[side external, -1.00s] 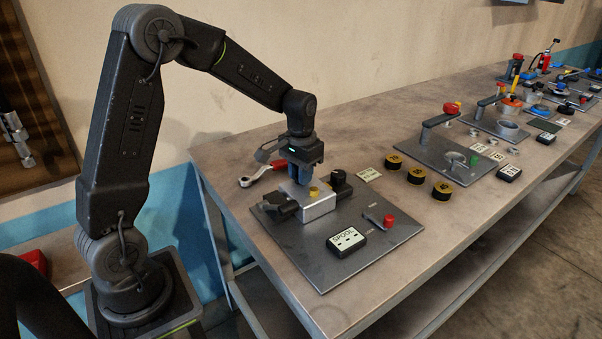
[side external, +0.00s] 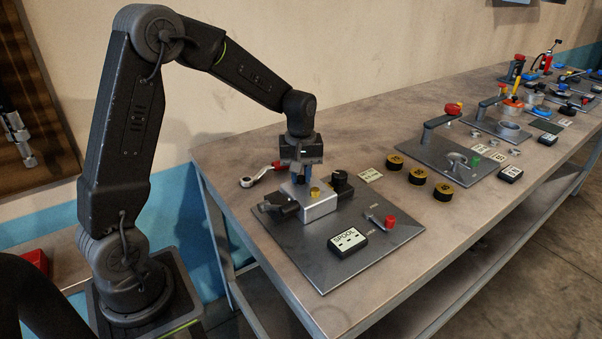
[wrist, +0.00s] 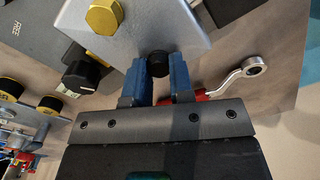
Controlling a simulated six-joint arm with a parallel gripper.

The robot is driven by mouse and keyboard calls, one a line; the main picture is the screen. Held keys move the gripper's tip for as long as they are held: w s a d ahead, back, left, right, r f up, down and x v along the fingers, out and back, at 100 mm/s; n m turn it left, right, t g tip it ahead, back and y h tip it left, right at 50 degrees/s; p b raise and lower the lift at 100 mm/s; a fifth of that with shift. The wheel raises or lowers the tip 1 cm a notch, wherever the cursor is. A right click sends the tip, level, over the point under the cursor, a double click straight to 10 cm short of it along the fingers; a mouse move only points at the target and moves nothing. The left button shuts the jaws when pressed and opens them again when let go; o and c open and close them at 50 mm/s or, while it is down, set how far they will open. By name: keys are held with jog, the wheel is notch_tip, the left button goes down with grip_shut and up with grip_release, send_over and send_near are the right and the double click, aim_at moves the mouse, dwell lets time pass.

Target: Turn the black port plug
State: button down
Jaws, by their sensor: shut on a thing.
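The black port plug (wrist: 158,62) shows as a small dark round end at the edge of the silver block (wrist: 140,35) in the wrist view. My gripper (wrist: 157,72) has its two blue fingers closed on either side of it. In the side view my gripper (side external: 301,180) points down at the back of the silver block (side external: 320,209), and its fingers hide the plug there. A brass hex plug (wrist: 104,17) sits on top of the block, apart from my fingers.
A black knob (side external: 341,180) stands just right of the block. A red-handled wrench (side external: 262,174) lies behind it. The grey plate (side external: 315,263) carries a SPOOL label block (side external: 347,242) and a lever with a red knob (side external: 390,221). Several black-and-yellow discs (side external: 418,176) stand to the right.

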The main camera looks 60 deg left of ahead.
aim_at(300, 176)
jog(key=shift+n, duration=0.7)
jog(key=c, duration=1)
grip_release()
jog(key=shift+r, duration=0.1)
notch_tip(300, 176, up, 14)
